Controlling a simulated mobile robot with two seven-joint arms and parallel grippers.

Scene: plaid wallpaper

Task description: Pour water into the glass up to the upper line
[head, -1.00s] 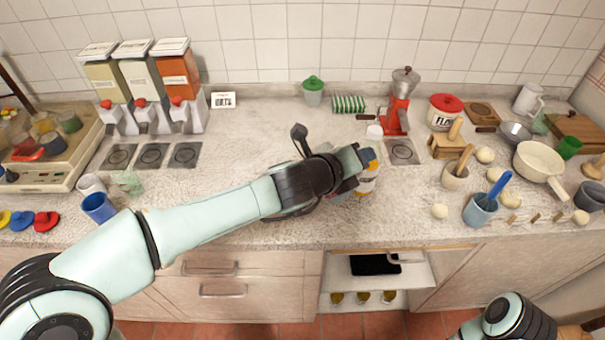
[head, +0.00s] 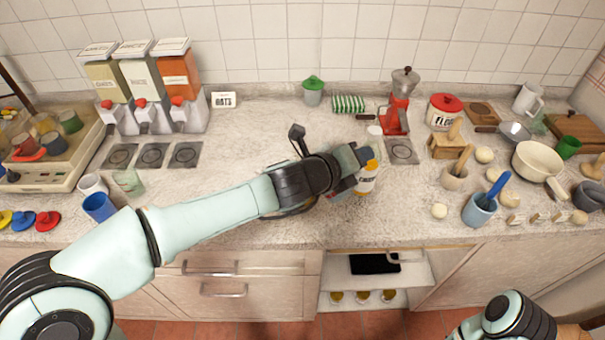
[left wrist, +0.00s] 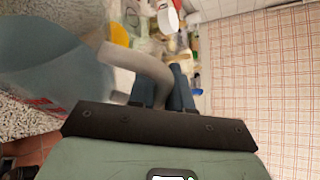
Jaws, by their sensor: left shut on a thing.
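My left gripper (head: 350,170) is over the middle of the counter. In the left wrist view its dark fingers (left wrist: 178,92) are shut on the grey handle of a big see-through bluish jug (left wrist: 50,65) with red marks. In the head view my arm and gripper hide most of the jug; I cannot tell its tilt or water level. A clear, pale glass (head: 374,133) appears to stand behind the gripper, left of the red grinder; its lines are too small to see. My right gripper is out of view; only part of that arm shows.
A white bottle with a yellow-orange top (head: 366,182) stands close beside the gripper. A red grinder (head: 396,112) is behind it. A blue cup (head: 480,209) and several bowls crowd the right. A greenish glass (head: 128,182) is at left.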

